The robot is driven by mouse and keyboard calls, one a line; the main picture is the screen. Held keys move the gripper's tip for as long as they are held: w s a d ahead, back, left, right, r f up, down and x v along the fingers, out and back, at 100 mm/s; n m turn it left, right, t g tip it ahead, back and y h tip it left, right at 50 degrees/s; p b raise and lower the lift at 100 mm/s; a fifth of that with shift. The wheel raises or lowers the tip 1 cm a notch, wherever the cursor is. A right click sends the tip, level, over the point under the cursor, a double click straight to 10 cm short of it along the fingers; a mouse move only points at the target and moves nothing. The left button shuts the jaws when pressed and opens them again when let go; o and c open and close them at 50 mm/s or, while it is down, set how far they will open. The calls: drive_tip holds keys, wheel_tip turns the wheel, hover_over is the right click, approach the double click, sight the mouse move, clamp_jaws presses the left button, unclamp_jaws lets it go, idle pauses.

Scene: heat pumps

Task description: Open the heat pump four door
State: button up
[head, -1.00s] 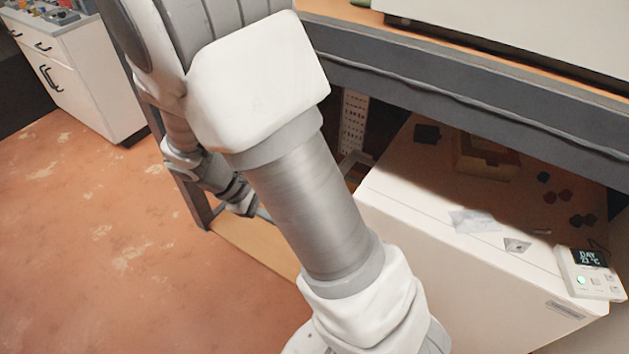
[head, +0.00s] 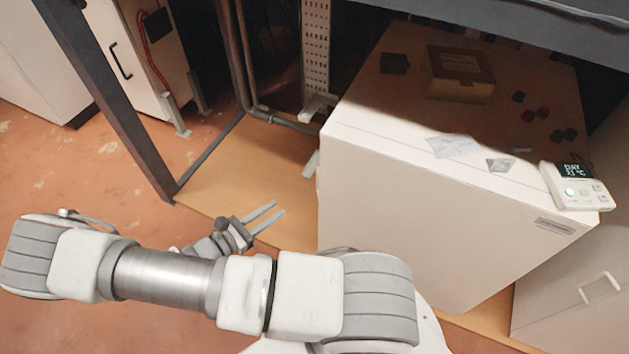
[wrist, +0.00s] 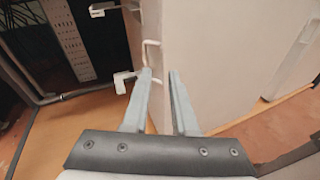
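A white box-shaped unit (head: 420,210), likely a heat pump, stands on a wooden shelf under a table. I cannot read a number on it. In the wrist view its pale side (wrist: 215,60) fills the middle, and a thin white handle (wrist: 152,55) shows at its left edge, just beyond the fingertips. The door looks shut. My gripper (head: 272,213) is to the left of the unit, low over the shelf. In the wrist view my gripper (wrist: 160,75) has its two fingers apart with nothing between them.
A controller with a display (head: 575,185) sits on the unit's top right corner. A carton (head: 460,75) and small items lie on top. A dark table leg (head: 110,100) stands at the left. Another white unit with a handle (head: 600,288) is at the right. Open floor lies left.

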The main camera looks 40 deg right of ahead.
wheel_tip(320, 180, down, 5)
drive_tip(key=d+n+t+h+b, duration=0.1)
drive_tip(key=n+t+b, duration=0.1)
drive_tip(key=n+t, duration=0.1)
drive_tip(key=w+b+x, duration=0.1)
drive_tip(key=b+x, duration=0.1)
drive_tip(key=x, duration=1.6)
drive_tip(key=shift+a+b, duration=0.2)
drive_tip(key=shift+b, duration=0.15)
clamp_jaws()
drive_tip(key=shift+s, duration=0.1)
